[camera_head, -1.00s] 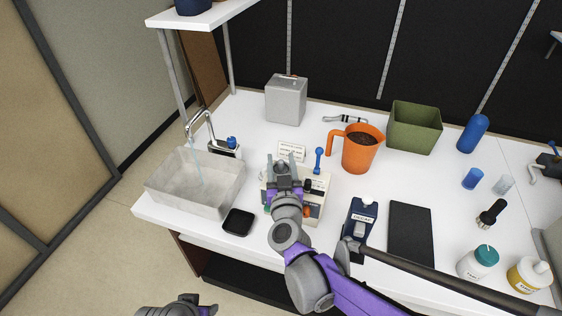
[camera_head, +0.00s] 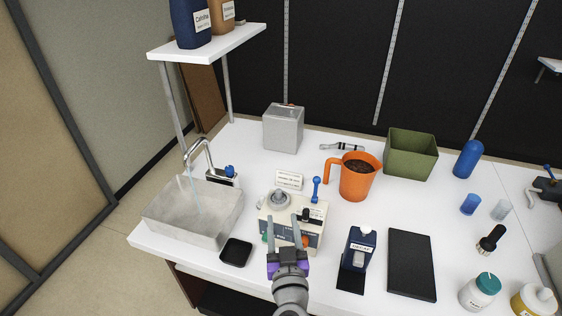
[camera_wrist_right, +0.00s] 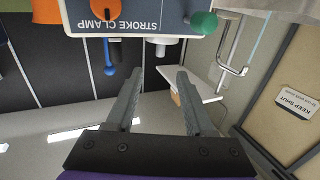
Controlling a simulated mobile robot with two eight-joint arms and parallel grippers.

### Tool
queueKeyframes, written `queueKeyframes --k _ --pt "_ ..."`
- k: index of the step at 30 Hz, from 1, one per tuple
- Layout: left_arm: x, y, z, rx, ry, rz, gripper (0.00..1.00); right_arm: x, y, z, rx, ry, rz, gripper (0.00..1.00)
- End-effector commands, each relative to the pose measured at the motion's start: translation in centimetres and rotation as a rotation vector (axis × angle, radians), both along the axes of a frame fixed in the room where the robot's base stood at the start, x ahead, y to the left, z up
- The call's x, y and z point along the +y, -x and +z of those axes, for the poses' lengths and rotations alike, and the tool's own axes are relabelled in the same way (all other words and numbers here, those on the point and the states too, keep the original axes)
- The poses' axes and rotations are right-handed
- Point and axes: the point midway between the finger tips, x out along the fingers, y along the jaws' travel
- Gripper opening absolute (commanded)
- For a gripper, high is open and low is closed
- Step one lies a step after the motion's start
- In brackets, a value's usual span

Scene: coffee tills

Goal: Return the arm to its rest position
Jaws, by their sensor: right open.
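My right gripper (camera_head: 284,246) is open and empty at the front edge of the white counter, just in front of the beige machine (camera_head: 312,233). In the right wrist view its two fingers (camera_wrist_right: 160,95) stand apart with nothing between them. That view shows the machine's front panel (camera_wrist_right: 145,15), marked "STROKE CLAMP", with an orange knob and a green knob. In the head view the fingertips overlap the machine's front; whether they touch it I cannot tell. My left gripper does not show.
A grey sink basin (camera_head: 185,222) and a black square pad (camera_head: 236,252) are left of my gripper. A navy device (camera_head: 360,243) and a black mat (camera_head: 411,265) are right. An orange jug (camera_head: 355,182), green bin (camera_head: 411,157) and grey box (camera_head: 283,128) stand farther back.

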Motion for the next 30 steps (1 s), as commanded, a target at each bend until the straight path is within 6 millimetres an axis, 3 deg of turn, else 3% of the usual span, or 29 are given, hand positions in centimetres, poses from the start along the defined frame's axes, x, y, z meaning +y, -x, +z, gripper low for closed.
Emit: queueKeyframes --k 4,8,11,13,17,21,24,30 --pt "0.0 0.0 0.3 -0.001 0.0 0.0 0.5 0.0 0.1 0.5 0.0 0.0 0.02 0.53" --pt "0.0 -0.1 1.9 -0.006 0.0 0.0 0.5 -0.2 0.7 2.4 0.026 0.001 0.123 0.53" --pt "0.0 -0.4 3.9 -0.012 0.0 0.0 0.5 -0.7 2.1 3.2 0.126 0.014 0.239 0.53" --pt "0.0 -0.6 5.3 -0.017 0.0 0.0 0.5 -1.8 3.8 2.6 0.254 0.028 0.294 0.53" --pt "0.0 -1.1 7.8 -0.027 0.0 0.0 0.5 -5.9 7.9 -0.1 0.56 0.052 0.282 0.53" --pt "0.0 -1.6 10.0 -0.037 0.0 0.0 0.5 -11.7 13.1 -2.5 0.866 0.055 0.132 0.53" --pt "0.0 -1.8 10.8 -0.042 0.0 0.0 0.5 -14.7 15.9 -3.3 1.001 0.05 0.023 0.53" --pt "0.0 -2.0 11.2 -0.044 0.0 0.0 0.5 -16.9 18.2 -3.9 1.098 0.042 -0.074 0.53"
